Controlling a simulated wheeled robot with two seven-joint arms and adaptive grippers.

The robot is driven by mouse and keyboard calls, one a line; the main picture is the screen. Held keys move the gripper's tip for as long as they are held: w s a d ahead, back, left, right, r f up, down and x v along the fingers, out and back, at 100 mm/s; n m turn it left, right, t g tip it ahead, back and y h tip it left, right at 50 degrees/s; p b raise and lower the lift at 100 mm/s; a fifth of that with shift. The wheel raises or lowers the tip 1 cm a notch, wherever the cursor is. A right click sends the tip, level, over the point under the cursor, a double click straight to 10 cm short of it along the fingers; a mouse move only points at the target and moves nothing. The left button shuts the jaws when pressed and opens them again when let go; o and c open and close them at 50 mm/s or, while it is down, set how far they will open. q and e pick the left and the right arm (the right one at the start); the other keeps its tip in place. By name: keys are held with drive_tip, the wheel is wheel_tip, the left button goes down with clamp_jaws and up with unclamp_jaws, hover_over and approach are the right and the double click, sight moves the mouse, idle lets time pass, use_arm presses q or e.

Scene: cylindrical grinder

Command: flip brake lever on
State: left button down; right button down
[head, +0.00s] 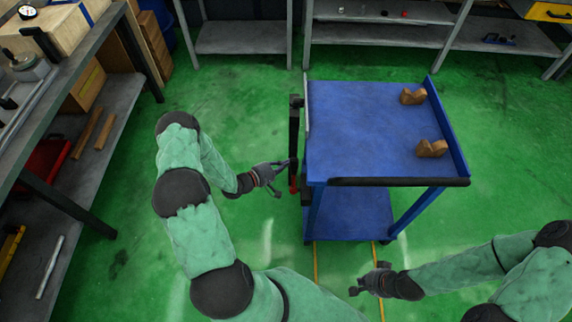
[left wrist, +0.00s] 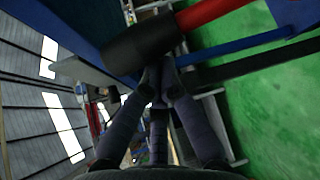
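The blue cart (head: 365,130) stands in the middle of the head view. A dark upright lever with a red lower section (head: 293,183) is at its left side. In the left wrist view, a black cylindrical end (left wrist: 140,42) joins a red bar (left wrist: 208,12), just beyond my fingertips. My left gripper (head: 283,177) is beside the red section, with its fingers spread. Its fingers also show in the left wrist view (left wrist: 158,82). Whether they touch the lever is unclear. My right gripper (head: 367,280) is open and empty, below and apart from the cart.
Two brown blocks (head: 432,148) lie on the cart's top. A black handle bar (head: 398,182) runs along its near edge. A workbench (head: 65,75) stands at the left and grey shelves (head: 385,35) at the back. Green floor is free between the workbench and the cart.

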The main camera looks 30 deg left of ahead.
use_arm(q)
drive_tip(key=s+d+m+t+h+b, duration=0.1)
drive_tip(key=s+d+m+t+b, duration=0.2)
drive_tip(key=s, duration=0.5)
drive_tip(key=shift+s+d+r+m, duration=0.35)
drive_tip(key=shift+d+m, duration=0.35)
drive_tip(key=shift+d, duration=0.5)
drive_tip(key=shift+w, duration=0.1)
